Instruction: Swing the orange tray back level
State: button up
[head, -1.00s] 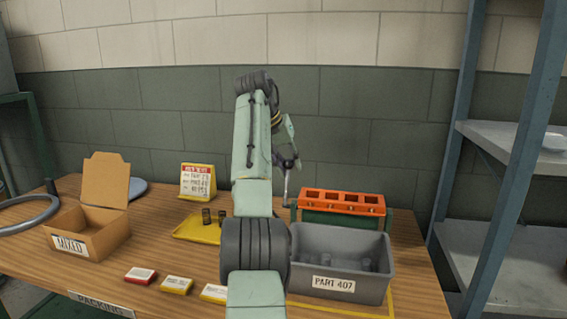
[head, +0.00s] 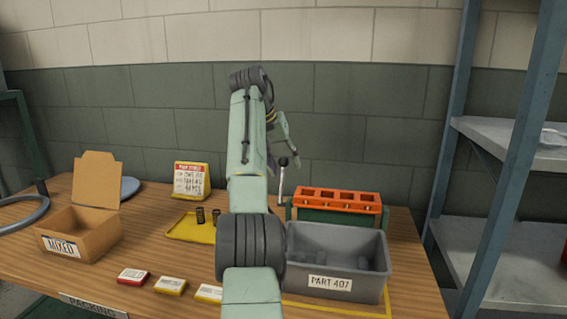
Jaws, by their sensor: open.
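The orange tray (head: 340,200) has a row of square pockets and sits on a green stand (head: 330,217) at the back right of the table, behind a grey bin. I cannot tell for sure whether it is tilted; its top edge slopes slightly down to the right. A thin metal lever (head: 281,188) with a dark knob (head: 283,161) stands at the tray's left end. My gripper (head: 274,165) is open, just left of the knob and partly hidden behind my arm. I cannot tell whether it touches the knob.
The grey bin (head: 331,284) labelled PART 407 stands in front of the tray with dark cylinders inside. A yellow tray (head: 184,229), a cardboard box (head: 90,246) and small boxes (head: 170,285) lie to the left. A blue shelf post (head: 452,120) rises at right.

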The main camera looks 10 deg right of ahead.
jog(key=s+a+r, duration=0.4)
jog(key=s+a, duration=0.4)
jog(key=a, duration=0.3)
jog(key=shift+s+r, duration=0.25)
jog(key=shift+s, duration=0.1)
dwell(0.7)
jog(key=shift+a, duration=0.1)
